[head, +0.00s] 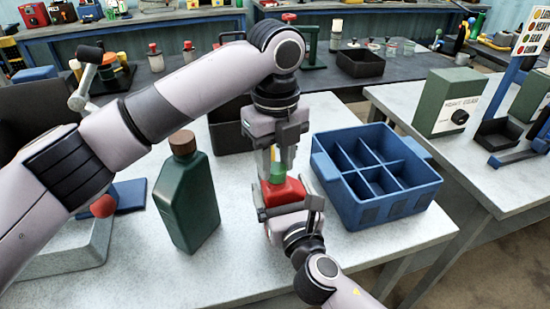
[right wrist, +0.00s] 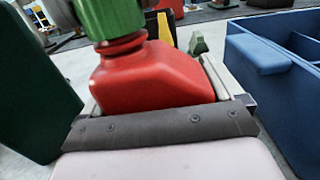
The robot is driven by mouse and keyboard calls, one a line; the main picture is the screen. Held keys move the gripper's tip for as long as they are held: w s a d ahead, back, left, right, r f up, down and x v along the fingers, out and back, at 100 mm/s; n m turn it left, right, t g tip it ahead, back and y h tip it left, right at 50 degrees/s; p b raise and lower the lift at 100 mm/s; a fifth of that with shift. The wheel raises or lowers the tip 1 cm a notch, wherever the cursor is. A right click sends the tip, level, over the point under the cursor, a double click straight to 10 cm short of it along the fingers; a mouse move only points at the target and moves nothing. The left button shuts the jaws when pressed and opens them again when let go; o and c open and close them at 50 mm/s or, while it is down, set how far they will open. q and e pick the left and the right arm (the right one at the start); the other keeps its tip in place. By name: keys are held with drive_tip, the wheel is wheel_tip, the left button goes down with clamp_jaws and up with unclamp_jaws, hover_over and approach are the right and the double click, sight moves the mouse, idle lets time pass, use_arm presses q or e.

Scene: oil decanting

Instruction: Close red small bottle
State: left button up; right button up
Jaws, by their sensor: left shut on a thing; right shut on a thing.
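The small red bottle (head: 283,191) stands upright low over the table, with my right gripper (head: 288,200) shut around its body. It also fills the middle of the right wrist view (right wrist: 150,78). A green cap (head: 277,172) is at the bottle's neck, and in the right wrist view the cap (right wrist: 108,18) meets the red collar of the neck. Whether it is fully seated, I cannot tell. My left gripper (head: 277,158) points down from above and is shut on the green cap. The bottle's base is hidden by my right gripper.
A blue divided crate (head: 365,208) stands close to the right of the bottle. A large dark green bottle with a brown cap (head: 186,200) stands to the left. A dark tray (head: 228,138) lies behind my left gripper. The table front (head: 190,280) is clear.

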use_arm(q)
drive_tip(key=m, duration=0.5)
drive_tip(key=shift+d, duration=0.1)
drive_tip(key=m, duration=0.2)
drive_tip(key=shift+m, duration=0.4)
drive_tip(key=m, duration=0.4)
drive_tip(key=shift+d+m, duration=0.1)
drive_tip(key=shift+m, duration=0.2)
drive_tip(key=m, duration=0.3)
drive_tip(key=o, duration=1)
drive_tip(key=shift+r, duration=2.25)
